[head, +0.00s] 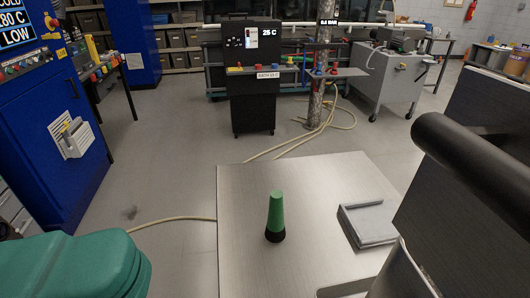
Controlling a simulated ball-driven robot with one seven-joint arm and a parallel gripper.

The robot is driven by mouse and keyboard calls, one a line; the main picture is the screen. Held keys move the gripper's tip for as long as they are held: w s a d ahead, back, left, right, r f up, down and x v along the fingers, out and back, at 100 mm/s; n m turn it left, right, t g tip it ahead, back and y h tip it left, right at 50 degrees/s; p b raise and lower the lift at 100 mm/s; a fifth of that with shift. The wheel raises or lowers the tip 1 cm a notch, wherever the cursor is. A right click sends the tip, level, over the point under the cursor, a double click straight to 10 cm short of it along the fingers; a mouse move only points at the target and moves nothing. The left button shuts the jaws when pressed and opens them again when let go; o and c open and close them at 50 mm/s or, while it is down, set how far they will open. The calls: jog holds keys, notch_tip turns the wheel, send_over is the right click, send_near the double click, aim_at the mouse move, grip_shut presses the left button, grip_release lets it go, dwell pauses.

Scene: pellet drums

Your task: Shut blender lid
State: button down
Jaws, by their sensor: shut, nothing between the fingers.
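A large dark grey slanted panel (455,200) fills the right edge of the head view, with a thick black round bar (480,160) in front of it. They may be the raised blender lid and its handle, but I cannot tell for sure. Below them, a curved shiny metal part (405,275) is cut off by the bottom edge. My gripper is not in view, so its place relative to the lid is hidden.
A metal-topped table (300,190) holds a green cone with a black base (276,215) and a flat grey tray (370,222). A green rounded body (75,268) is at bottom left. A blue cabinet (50,120) and a black unit (252,85) stand beyond. Hoses cross the floor.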

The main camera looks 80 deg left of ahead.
aim_at(475, 180)
jog(key=w+p, duration=0.1)
jog(key=w, duration=0.3)
jog(key=w+r+p, duration=0.1)
jog(key=w, duration=0.4)
jog(key=w+d+r+p, duration=0.1)
jog(key=w, duration=0.3)
jog(key=shift+w, duration=0.3)
jog(key=shift+r, duration=0.1)
